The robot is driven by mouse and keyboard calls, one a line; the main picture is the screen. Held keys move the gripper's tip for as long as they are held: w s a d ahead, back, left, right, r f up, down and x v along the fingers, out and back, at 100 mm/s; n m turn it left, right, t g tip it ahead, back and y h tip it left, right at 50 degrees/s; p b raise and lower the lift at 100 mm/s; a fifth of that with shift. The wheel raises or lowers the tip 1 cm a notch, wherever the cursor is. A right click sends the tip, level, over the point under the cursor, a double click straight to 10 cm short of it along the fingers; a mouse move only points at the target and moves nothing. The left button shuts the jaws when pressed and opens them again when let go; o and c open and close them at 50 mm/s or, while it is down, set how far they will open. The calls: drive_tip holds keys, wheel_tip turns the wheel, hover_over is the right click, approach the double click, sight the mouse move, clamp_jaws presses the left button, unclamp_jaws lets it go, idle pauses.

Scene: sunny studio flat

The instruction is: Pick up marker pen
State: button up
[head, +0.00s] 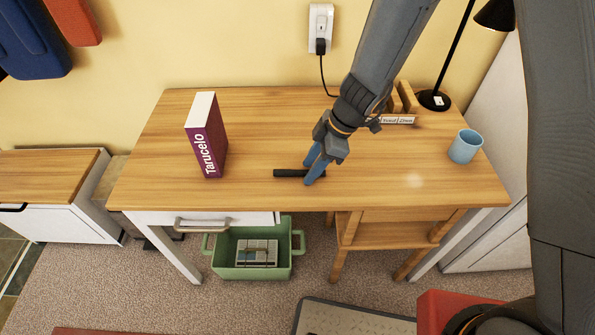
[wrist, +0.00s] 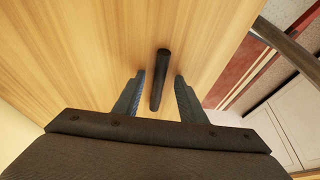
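The marker pen (head: 290,173) is black and lies on the wooden desk (head: 260,132) near its front edge. My gripper (head: 313,170) is over the pen's right end, with its two blue fingers pointing down. In the wrist view the pen (wrist: 160,75) lies lengthwise between the two fingers of my gripper (wrist: 158,88), with a visible gap on each side. The fingers are open. I cannot tell exactly how far the fingertips are above the desk.
A purple book (head: 208,140) stands upright at the left of the desk. A blue mug (head: 465,146) stands at the right, near a black lamp (head: 435,98). A book (head: 398,120) lies behind my gripper. A green crate (head: 222,258) is under the desk. The desk around the pen is clear.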

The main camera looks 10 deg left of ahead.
drive_tip(key=shift+b, duration=0.35)
idle(0.4)
clamp_jaws()
